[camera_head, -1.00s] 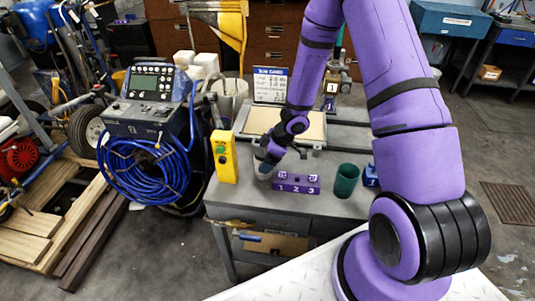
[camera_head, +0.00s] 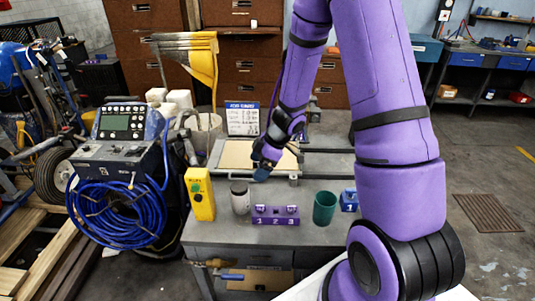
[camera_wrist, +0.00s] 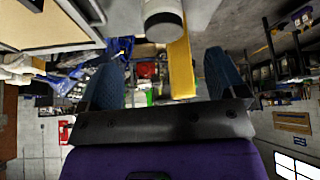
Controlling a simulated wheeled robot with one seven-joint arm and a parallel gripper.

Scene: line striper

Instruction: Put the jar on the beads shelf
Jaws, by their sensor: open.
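A grey-white jar (camera_head: 240,198) with a dark top band stands upright on the grey bench, between a yellow control box and a purple numbered block. My gripper (camera_head: 262,174) is above the bench, up and to the right of the jar and apart from it. The jar also shows in the wrist view (camera_wrist: 163,22) at the top edge, partly cut off. There my gripper (camera_wrist: 164,82) has its two blue fingers wide apart with nothing between them. No shelf marked for beads can be made out; the small lettering on the white sign (camera_head: 242,118) is unreadable.
The yellow control box (camera_head: 200,193) stands close left of the jar. The purple block (camera_head: 275,214), a green cup (camera_head: 324,207) and a blue block (camera_head: 349,199) are to its right. A tan-topped tray (camera_head: 245,155) lies behind. Blue coiled hose (camera_head: 110,215) hangs left of the bench.

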